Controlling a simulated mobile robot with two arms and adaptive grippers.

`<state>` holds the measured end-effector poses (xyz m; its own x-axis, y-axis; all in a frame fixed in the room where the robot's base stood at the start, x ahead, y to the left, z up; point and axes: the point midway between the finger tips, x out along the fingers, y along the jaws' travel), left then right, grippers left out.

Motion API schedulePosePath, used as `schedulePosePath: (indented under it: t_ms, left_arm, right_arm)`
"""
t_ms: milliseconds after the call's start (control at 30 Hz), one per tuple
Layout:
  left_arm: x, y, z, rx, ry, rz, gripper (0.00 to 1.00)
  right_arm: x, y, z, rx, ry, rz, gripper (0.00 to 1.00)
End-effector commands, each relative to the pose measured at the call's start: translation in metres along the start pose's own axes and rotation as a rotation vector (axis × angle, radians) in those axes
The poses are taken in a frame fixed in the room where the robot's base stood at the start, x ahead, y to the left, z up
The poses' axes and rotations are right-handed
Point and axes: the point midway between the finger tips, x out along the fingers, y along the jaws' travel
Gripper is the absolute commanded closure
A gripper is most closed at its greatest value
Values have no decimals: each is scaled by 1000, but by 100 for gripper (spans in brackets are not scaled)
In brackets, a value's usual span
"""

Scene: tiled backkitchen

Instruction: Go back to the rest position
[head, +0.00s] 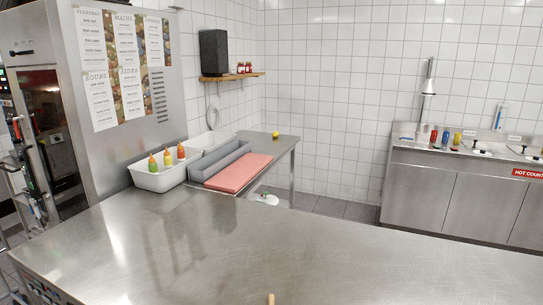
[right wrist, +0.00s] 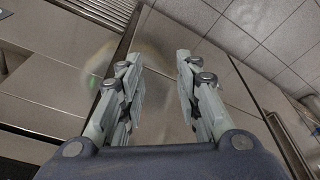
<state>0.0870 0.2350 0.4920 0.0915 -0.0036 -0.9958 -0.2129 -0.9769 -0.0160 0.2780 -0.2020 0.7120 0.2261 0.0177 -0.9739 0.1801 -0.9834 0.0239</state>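My right gripper (right wrist: 158,75) fills the middle of the right wrist view. Its two grey fingers stand apart with a clear gap, and nothing is held between them. Behind the fingers are brownish panels and tiles, with no object close to the fingertips. Neither gripper can be made out in the head view. My left gripper is out of sight.
A wide steel counter (head: 290,245), mostly bare, spans the front. At its back left stand a white bin (head: 160,178) with squeeze bottles, a grey tray (head: 220,160) and a pink board (head: 238,173). A hot counter (head: 440,190) stands at the right.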

Motion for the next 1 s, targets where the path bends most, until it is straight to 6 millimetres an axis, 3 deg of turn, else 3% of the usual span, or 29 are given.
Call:
schedulePosePath:
  t_ms: [33, 200, 500, 700, 800, 1000]
  left_arm:
    - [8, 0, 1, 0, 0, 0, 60]
    - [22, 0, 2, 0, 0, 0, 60]
    - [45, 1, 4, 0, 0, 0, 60]
    - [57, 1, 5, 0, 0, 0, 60]
    - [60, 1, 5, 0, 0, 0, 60]
    - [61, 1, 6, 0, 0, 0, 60]
  right_arm:
    - [27, -1, 13, -2, -15, -1, 69]
    - [95, -4, 57, -8, -45, -5, 69]
    - [187, -8, 154, -20, -95, -10, 69]
    - [221, -9, 216, -27, -123, -12, 69]
    - [228, -9, 236, -30, -130, -13, 69]
    - [230, -9, 244, -31, -133, -13, 69]
